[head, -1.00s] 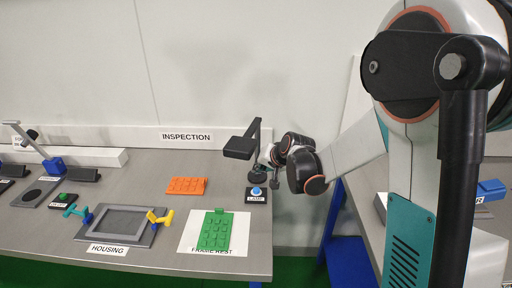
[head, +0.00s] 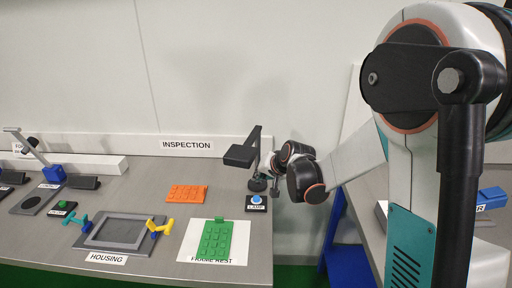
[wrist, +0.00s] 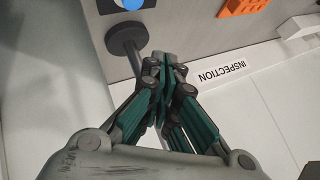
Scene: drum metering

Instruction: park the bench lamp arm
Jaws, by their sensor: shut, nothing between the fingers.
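The bench lamp stands at the right end of the inspection bench, with a round dark base (head: 257,185), an upright post and a dark lamp head (head: 239,156) reaching left. My gripper (head: 273,188) is just right of the post, fingers pointing down. In the wrist view my gripper (wrist: 165,60) is shut and empty. The lamp base (wrist: 124,38) shows there just left of the fingertips. I cannot tell whether the fingers touch the post. The lamp head is out of the wrist view.
A blue button on a dark plate (head: 256,202) sits in front of the lamp base. An orange tray (head: 187,194) and a green tray (head: 215,239) lie to its left. The wall with the INSPECTION sign (head: 187,145) is close behind. The bench's right edge is near my gripper.

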